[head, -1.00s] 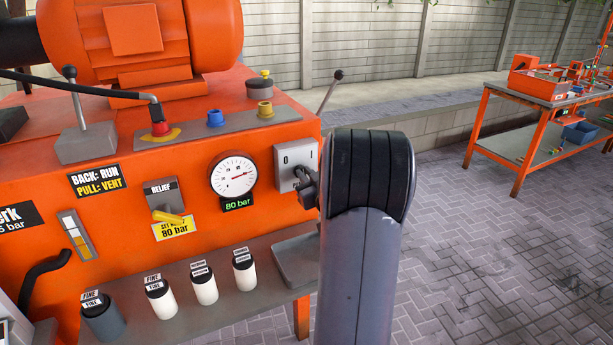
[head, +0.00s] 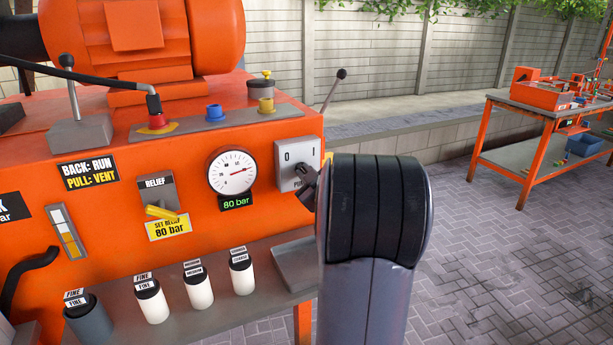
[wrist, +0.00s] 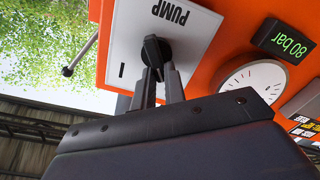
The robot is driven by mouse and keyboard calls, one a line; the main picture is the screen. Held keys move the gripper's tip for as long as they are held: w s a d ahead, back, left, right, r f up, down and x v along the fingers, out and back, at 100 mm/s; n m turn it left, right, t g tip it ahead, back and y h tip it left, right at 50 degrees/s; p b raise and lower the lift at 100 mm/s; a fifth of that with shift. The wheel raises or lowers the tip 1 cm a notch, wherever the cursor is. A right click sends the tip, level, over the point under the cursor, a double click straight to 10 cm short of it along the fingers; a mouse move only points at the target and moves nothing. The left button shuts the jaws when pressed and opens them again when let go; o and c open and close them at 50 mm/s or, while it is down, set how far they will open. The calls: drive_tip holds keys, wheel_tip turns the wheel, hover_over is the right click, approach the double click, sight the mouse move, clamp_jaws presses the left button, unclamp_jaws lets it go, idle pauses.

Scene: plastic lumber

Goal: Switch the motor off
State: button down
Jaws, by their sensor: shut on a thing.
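The motor switch is a light grey plate (head: 285,172) marked O and I on the right end of the orange front panel. In the wrist view the same plate (wrist: 131,30) reads PUMP and shows an I mark. Its black knob (wrist: 152,48) stands out from the plate. My gripper (wrist: 160,76) is shut on the knob, one finger on each side. In the head view my dark wrist hides most of the gripper (head: 309,186) and part of the knob. The O is visible there; which mark the knob points to is hard to tell.
A pressure gauge (head: 231,172) with a green 80 bar display (head: 237,202) sits left of the switch. A thin lever (head: 333,92) rises behind the switch.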

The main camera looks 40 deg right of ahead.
drive_tip(key=c, duration=1.5)
unclamp_jaws()
drive_tip(key=shift+o, duration=0.2)
drive_tip(key=shift+s, duration=0.1)
drive_tip(key=v, duration=1)
drive_tip(key=shift+s, duration=0.35)
drive_tip(key=x, duration=1.1)
drive_tip(key=shift+w+a, duration=0.1)
drive_tip(key=shift+m+p, duration=0.3)
drive_tip(key=shift+p, duration=0.15)
drive_tip(key=shift+f, duration=0.1)
